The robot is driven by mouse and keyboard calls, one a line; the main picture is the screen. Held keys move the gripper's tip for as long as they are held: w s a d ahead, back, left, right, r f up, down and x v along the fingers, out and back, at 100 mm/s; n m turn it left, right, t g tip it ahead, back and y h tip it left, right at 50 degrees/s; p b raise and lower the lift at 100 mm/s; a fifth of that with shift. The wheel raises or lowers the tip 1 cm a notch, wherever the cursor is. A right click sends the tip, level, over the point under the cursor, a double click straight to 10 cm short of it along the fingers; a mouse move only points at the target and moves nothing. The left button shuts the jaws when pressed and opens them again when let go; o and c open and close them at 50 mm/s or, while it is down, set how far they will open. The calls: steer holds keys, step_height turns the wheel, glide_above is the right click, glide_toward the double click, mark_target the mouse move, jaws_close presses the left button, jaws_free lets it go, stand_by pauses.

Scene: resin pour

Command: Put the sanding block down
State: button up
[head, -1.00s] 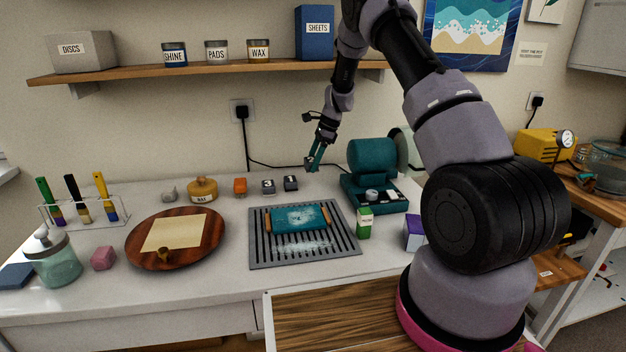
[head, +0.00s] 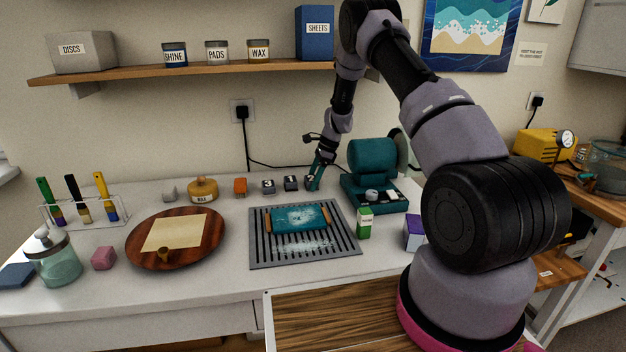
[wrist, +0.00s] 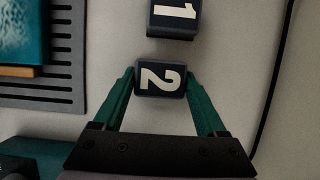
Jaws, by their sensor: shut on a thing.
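The sanding block is a dark grey block marked "2" (wrist: 160,78), gripped between the teal fingers of my gripper (wrist: 161,88) in the wrist view. In the head view the block (head: 309,182) is partly hidden by my gripper (head: 315,180), low over the back of the white worktop. It looks level with its neighbours; I cannot tell if its underside touches the worktop. A matching block marked "1" (head: 291,183) stands just to its left, with a narrow gap, and also shows in the wrist view (wrist: 173,17). Block "3" (head: 268,187) stands further left.
The teal machine (head: 372,175) stands close on the right. The slotted grey rack (head: 341,226) with a teal resin board (head: 300,219) lies in front. A black cable runs behind.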

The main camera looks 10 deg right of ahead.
steer(key=shift+f, duration=0.2)
steer(key=o, duration=1.4)
steer(key=shift+f, duration=0.2)
steer(key=shift+s+f, duration=0.1)
steer(key=shift+s, duration=0.1)
steer(key=shift+r, duration=0.45)
steer(key=v, duration=0.8)
steer(key=shift+w, duration=0.2)
steer(key=shift+a, duration=0.1)
steer(key=shift+f, duration=0.1)
